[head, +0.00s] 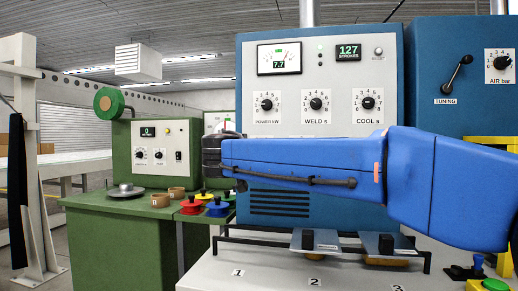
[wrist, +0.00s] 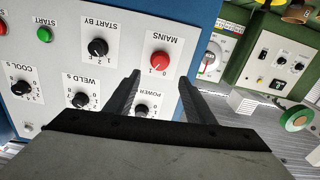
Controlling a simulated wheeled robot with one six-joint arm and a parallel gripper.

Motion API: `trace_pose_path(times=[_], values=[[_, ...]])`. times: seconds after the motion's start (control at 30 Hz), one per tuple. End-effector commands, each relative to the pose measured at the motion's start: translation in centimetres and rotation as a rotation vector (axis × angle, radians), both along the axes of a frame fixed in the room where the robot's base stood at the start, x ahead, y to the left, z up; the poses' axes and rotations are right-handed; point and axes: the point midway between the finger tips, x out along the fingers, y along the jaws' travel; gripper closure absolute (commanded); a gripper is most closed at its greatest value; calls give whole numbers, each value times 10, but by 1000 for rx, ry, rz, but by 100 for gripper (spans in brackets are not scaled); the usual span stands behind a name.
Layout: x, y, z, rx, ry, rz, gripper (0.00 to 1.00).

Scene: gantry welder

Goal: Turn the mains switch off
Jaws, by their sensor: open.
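The mains switch (wrist: 160,59) is a red round knob on a white plate marked MAINS, with 0 and 1, in the wrist view, where the panel appears upside down. Its pointer is too small to read surely. My gripper (wrist: 160,78) is open and empty, its two dark fingers pointing at the panel on either side of the knob's line. The fingertips appear short of the knob; I cannot tell the exact gap. In the head view my gripper (head: 211,156) is at the left end of my blue arm, which hides the mains switch.
The blue welder cabinet (head: 245,75) carries POWER (head: 266,101), WELD (head: 316,101) and COOL (head: 367,100) knobs. The START BY knob (wrist: 98,47) and a green button (wrist: 44,34) are beside the mains switch. A green machine (head: 125,150) stands left. Black rails (head: 270,242) edge the bench below.

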Motion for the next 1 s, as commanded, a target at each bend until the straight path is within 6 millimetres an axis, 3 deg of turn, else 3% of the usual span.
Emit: trace_pose_path(times=[0.3, 0.5, 0.7, 1.0], values=[[55, -15, 0, 0, 0, -2, 51], [81, -22, 0, -1, 0, -2, 51], [93, -25, 0, -1, 0, 0, 51], [95, -26, 0, 0, 0, 0, 51]])
